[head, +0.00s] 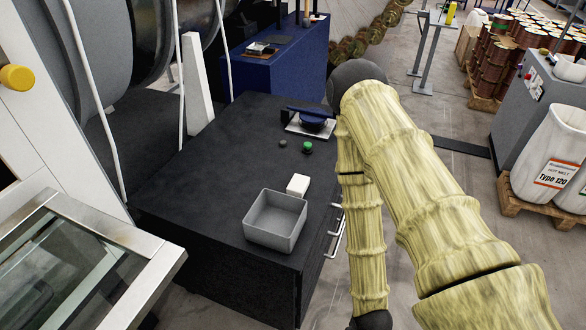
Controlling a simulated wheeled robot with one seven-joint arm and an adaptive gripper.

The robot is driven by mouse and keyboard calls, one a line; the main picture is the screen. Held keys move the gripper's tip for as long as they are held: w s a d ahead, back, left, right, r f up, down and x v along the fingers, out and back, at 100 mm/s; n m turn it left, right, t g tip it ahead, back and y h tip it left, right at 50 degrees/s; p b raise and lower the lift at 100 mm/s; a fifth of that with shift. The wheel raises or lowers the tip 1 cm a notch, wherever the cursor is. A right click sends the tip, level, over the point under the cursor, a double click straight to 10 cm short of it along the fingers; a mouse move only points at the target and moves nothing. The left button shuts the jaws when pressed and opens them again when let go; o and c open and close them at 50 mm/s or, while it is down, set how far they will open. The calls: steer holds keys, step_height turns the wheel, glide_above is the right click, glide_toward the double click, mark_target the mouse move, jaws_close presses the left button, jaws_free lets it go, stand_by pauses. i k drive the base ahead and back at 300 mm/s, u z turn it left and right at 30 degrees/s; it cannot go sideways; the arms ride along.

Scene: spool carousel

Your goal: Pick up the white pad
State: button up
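The white pad (298,184) is a small pale block on the black cabinet top (190,180). It sits right behind the grey open bin (275,222), close to the cabinet's right edge; I cannot tell whether they touch. My gripper is not in view. My yellow arm runs down the right of the cabinet and leaves the picture at the bottom.
A blue device on a pale plate (311,122) lies at the cabinet's far end. A green button (307,146) and a small dark knob (283,143) are nearer. A glass-topped metal frame (70,262) stands at left. The cabinet's left part is clear.

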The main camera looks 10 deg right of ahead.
mark_target(298, 186)
steer(key=k, duration=1)
steer(key=z, duration=1.4)
steer(key=i, duration=1.3)
steer(key=u, duration=2)
